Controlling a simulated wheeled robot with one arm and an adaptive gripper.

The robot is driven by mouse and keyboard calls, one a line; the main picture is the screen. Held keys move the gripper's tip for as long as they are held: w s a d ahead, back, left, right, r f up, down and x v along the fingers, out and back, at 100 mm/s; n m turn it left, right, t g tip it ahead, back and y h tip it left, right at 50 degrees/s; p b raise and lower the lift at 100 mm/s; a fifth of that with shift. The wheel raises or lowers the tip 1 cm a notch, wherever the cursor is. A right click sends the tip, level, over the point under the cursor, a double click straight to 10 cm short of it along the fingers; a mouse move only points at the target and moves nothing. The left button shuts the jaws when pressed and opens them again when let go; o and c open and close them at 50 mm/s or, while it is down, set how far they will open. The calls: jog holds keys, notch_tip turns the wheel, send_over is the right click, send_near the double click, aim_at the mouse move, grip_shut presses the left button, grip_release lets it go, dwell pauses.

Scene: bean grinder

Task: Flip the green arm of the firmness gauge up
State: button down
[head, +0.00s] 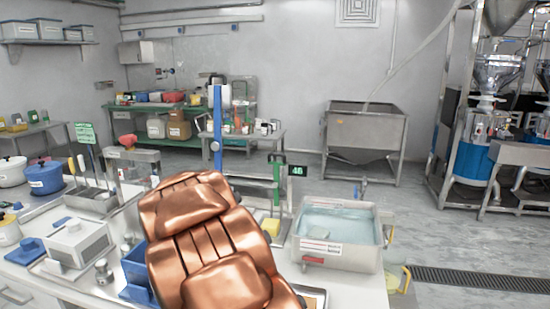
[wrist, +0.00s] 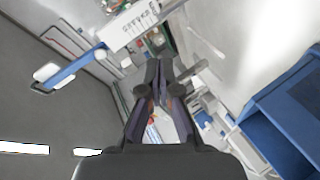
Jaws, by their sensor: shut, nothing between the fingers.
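A green upright part (head: 277,168) stands on the bench just right of my copper arm in the head view, beside a small dark display with green digits (head: 297,170). It looks like the firmness gauge with its green arm, but which way the arm is flipped is hard to tell. My gripper (wrist: 159,72) shows in the wrist view with its dark fingers together and nothing between them. In the head view it is hidden behind my arm. I cannot make out the green arm clearly in the wrist view, nor whether the fingers touch anything.
A tall blue post (head: 217,130) rises behind my arm; a blue bar (wrist: 75,68) also shows in the wrist view. A water basin (head: 338,236) stands right of the green part. A blue bin (wrist: 285,115) fills the wrist view's right side. Tools and boxes crowd the bench's left.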

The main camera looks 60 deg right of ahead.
jog(key=s+d+r+h, duration=0.2)
jog(key=d+r+h, duration=0.15)
jog(key=d, duration=0.55)
jog(key=n+g+h+p, duration=0.1)
jog(key=g+h, duration=0.2)
jog(key=h, duration=0.2)
send_near(276, 155)
jog(key=p+x, duration=0.3)
jog(key=x, duration=0.3)
jog(key=shift+d+r, duration=0.1)
jog(key=shift+d, duration=0.3)
jog(key=shift+w+d, duration=0.1)
jog(key=shift+d, duration=0.1)
jog(key=shift+w+y+p, duration=0.1)
jog(key=shift+y+p, duration=0.15)
jog(key=shift+p, duration=0.35)
